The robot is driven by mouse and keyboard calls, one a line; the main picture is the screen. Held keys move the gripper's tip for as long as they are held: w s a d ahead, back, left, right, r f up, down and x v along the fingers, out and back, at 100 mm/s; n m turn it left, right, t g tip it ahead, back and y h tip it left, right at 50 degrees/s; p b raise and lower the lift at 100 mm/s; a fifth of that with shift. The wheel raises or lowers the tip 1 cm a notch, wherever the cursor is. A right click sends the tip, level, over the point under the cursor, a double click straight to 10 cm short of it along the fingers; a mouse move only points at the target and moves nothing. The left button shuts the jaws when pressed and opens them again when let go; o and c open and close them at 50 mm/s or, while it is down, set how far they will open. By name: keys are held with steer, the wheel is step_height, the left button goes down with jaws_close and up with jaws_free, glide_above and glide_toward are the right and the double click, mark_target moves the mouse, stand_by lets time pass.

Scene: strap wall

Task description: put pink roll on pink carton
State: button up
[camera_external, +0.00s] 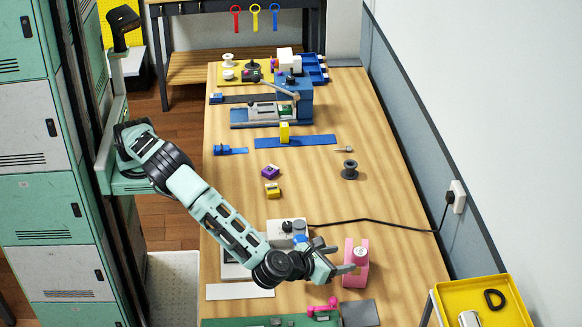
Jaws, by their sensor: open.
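My gripper (338,259) is open, with its fingers pointing right, close to the left side of a pink upright thing (349,277) on the wooden bench. That pink thing has a pale round part (361,252) at its top. I cannot tell whether the fingers touch it, and I see nothing held between them. A smaller pink piece (322,307) sits on a green fixture at the front edge of the picture. I cannot tell for certain which of these is the pink roll or the pink carton.
A grey device (287,227) with a black cable stands partly behind my arm. A yellow block (272,190) and a dark spool (349,170) lie farther back. A yellow tray (510,292) stands at the lower right. The right middle of the bench is mostly clear.

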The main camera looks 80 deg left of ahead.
steer(key=shift+v, duration=2.6)
